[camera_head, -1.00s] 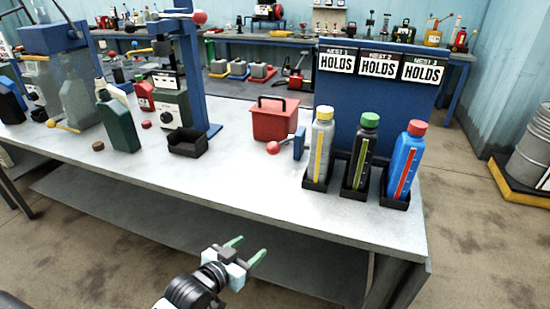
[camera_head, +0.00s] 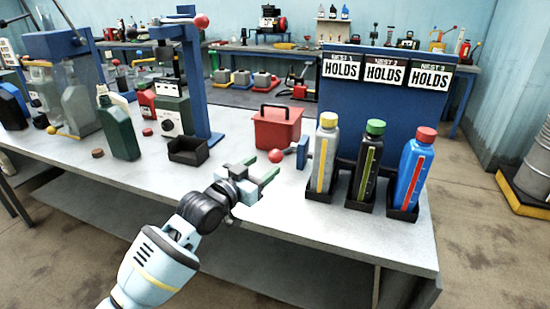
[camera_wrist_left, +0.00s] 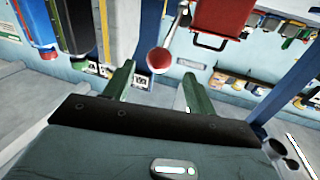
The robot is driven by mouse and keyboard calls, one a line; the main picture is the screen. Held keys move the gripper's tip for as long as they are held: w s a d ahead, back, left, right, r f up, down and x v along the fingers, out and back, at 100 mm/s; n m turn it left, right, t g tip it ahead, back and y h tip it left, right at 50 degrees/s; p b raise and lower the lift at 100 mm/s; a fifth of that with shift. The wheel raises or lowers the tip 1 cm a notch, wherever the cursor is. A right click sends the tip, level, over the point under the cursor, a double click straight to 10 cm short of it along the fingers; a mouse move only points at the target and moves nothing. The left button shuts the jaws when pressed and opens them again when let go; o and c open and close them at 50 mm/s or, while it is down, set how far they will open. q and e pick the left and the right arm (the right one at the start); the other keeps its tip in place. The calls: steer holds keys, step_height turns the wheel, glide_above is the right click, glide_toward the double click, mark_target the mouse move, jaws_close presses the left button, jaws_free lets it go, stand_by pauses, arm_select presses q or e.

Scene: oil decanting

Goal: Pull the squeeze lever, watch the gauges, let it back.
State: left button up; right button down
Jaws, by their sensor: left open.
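The squeeze lever's red ball knob (camera_head: 275,156) stands left of a small blue plate (camera_head: 302,153) beside the nests. My left gripper (camera_head: 263,168) is open over the table's front part, with its fingertips just short of the knob. In the left wrist view, the knob (camera_wrist_left: 159,61) shows beyond and between the two green fingers (camera_wrist_left: 158,84), with nothing held. Three bottles stand in black nests: grey (camera_head: 325,150), black (camera_head: 368,160) and blue (camera_head: 410,170). Each has a coloured gauge strip. Three signs (camera_head: 384,71) above read HOLDS. My right gripper is not in view.
A red box with a handle (camera_head: 277,128) stands just behind the knob. A blue press column (camera_head: 195,85), a black tray (camera_head: 187,150) and a dark green bottle (camera_head: 120,130) are to the left. The table front (camera_head: 160,185) is mostly clear.

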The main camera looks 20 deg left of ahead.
mark_target(271, 160)
arm_select(q)
steer(key=shift+x, duration=3.15)
steer(key=shift+c, duration=0.5)
jaws_close()
steer(key=shift+r, duration=0.1)
